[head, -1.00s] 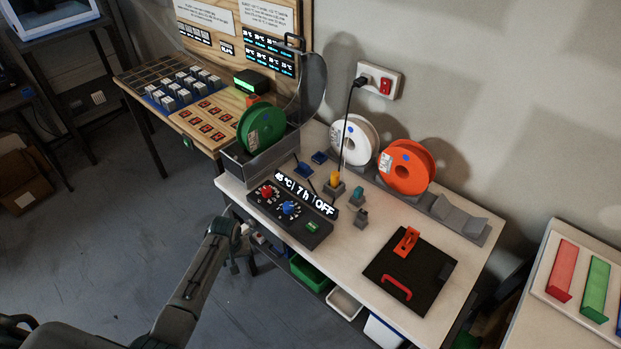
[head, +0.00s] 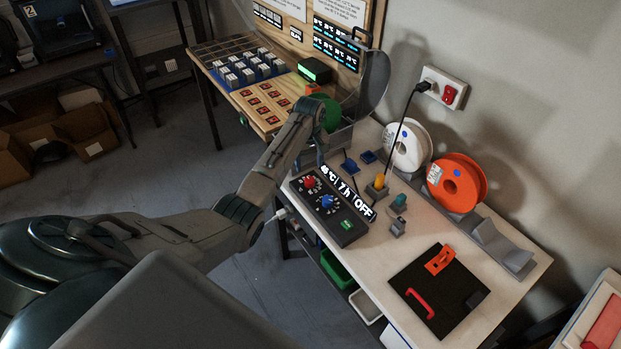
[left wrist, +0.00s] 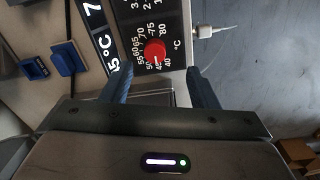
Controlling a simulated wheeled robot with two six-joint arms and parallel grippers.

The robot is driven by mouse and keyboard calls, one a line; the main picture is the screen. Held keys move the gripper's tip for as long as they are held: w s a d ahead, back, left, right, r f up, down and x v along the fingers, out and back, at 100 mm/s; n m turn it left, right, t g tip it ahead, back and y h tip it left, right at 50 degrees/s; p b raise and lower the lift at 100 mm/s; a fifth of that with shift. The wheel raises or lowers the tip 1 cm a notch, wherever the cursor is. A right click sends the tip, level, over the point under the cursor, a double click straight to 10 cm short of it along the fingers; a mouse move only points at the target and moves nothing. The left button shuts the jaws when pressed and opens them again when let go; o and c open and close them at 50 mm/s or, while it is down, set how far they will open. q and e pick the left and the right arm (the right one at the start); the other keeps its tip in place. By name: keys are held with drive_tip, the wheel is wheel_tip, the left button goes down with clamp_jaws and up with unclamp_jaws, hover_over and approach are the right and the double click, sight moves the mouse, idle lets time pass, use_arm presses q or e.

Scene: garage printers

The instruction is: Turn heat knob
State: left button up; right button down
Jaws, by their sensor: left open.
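The black control panel (head: 349,225) sits on the white table, with a lit display (head: 347,191) reading about 45°C, 7 h and OFF. Its red heat knob (head: 309,183) shows beside a blue knob (head: 326,201) and a green switch (head: 347,225). In the left wrist view the red knob (left wrist: 154,53) stands inside a temperature scale, its white mark toward the 40–45 end. My left gripper (head: 320,160) is above the panel's far left end. In the wrist view its fingers (left wrist: 158,82) are open and apart, the knob ahead of the gap, untouched. My right gripper is not in view.
A green spool (head: 328,110) in an open-lidded dryer box stands behind my left gripper. White (head: 405,146) and orange (head: 458,182) spools stand along the wall. Small coloured parts lie behind the panel. A black plate (head: 438,290) with a red handle lies to the right.

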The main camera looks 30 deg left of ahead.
sight(310, 180)
use_arm(q)
drive_tip(key=shift+n, duration=0.3)
drive_tip(key=f, duration=0.3)
drive_tip(key=w+f, duration=0.1)
drive_tip(key=f, duration=0.2)
drive_tip(key=f+p, duration=0.1)
drive_tip(key=f, duration=0.2)
drive_tip(key=shift+w+a+f, duration=0.2)
drive_tip(key=shift+w+a, duration=0.05)
drive_tip(key=shift+a, duration=0.1)
drive_tip(key=shift+c, duration=0.4)
drive_tip(key=c, duration=0.9)
